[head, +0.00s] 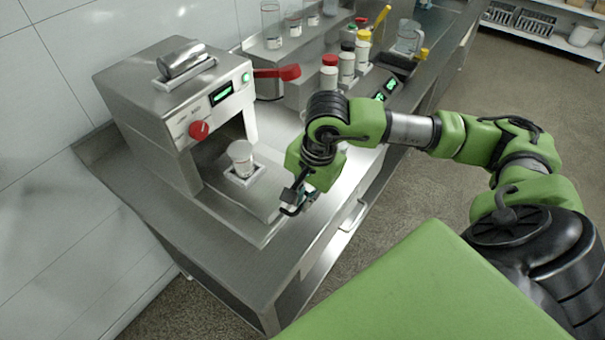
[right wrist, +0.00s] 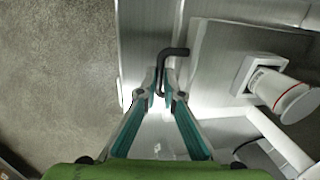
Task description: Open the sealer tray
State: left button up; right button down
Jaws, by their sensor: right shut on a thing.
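The sealer (head: 165,105) is a steel box with a red knob and a lit green display, on the steel counter at left. Its flat tray (head: 258,203) sticks out at the front of its opening. A white cup (head: 241,160) with a red line stands in a square holder on the tray. In the right wrist view the cup (right wrist: 285,95) is at right, and the black bent tray handle (right wrist: 175,52) is at the centre. My right gripper (head: 294,200) is shut on this handle, its fingertips (right wrist: 163,92) on either side of it. My left gripper is not in view.
Bottles with red and yellow caps (head: 347,62) and a clear jug (head: 408,38) stand farther back on the counter. The counter's front edge runs below my right gripper, with open floor (head: 420,190) beyond it.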

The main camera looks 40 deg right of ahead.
jog(key=shift+w, duration=0.1)
jog(key=c, duration=2.2)
grip_release()
jog(key=shift+o, duration=0.2)
notch_tip(320, 180, up, 12)
jog(key=s, duration=0.2)
jog(key=shift+d, duration=0.4)
jog(key=shift+f, duration=0.1)
